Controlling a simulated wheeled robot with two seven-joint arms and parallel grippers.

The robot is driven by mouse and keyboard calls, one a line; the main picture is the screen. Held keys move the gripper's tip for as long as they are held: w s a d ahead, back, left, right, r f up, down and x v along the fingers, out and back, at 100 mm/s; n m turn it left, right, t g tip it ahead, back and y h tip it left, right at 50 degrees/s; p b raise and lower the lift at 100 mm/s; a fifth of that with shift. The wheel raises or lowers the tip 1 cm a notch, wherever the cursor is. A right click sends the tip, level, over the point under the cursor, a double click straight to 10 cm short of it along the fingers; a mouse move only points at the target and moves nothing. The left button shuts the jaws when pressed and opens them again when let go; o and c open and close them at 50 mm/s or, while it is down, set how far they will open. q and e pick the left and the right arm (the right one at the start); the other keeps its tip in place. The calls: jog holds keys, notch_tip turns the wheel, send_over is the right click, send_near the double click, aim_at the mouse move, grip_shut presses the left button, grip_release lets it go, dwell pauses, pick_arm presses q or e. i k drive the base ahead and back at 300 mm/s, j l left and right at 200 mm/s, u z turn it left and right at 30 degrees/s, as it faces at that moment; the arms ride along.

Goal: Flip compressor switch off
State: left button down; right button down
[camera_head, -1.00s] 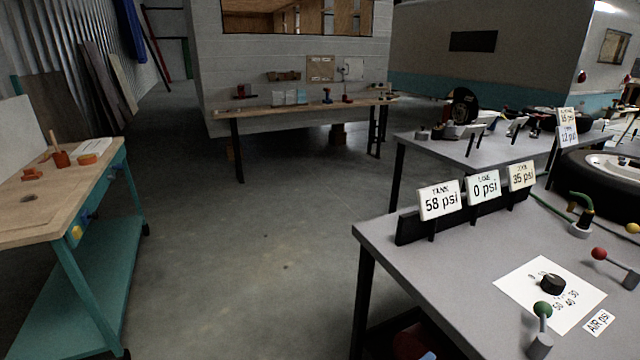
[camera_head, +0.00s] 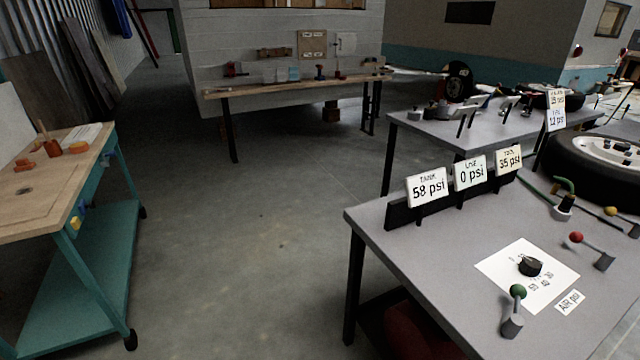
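A grey table (camera_head: 445,245) at the right carries controls that may belong to the compressor. A green-knobbed lever (camera_head: 515,308) stands at its front. A red-knobbed lever (camera_head: 590,250) is farther right. A black dial (camera_head: 530,266) sits on a white sheet marked with numbers. Gauge cards on the table read 58 psi (camera_head: 428,187), 0 psi (camera_head: 470,173) and 35 psi (camera_head: 508,160). A red rounded body (camera_head: 412,335) shows partly under the table; I cannot tell whether it is the compressor. I cannot make out which control is the compressor switch. Neither gripper is in view.
A teal workbench (camera_head: 85,275) with a wooden top stands at the left. A second grey table (camera_head: 440,128) stands behind the first, with a tire (camera_head: 575,170) to its right. A wooden bench (camera_head: 290,88) is at the back. The grey floor (camera_head: 245,230) in the middle is clear.

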aim_at(515, 323)
jog(key=z, duration=1.45)
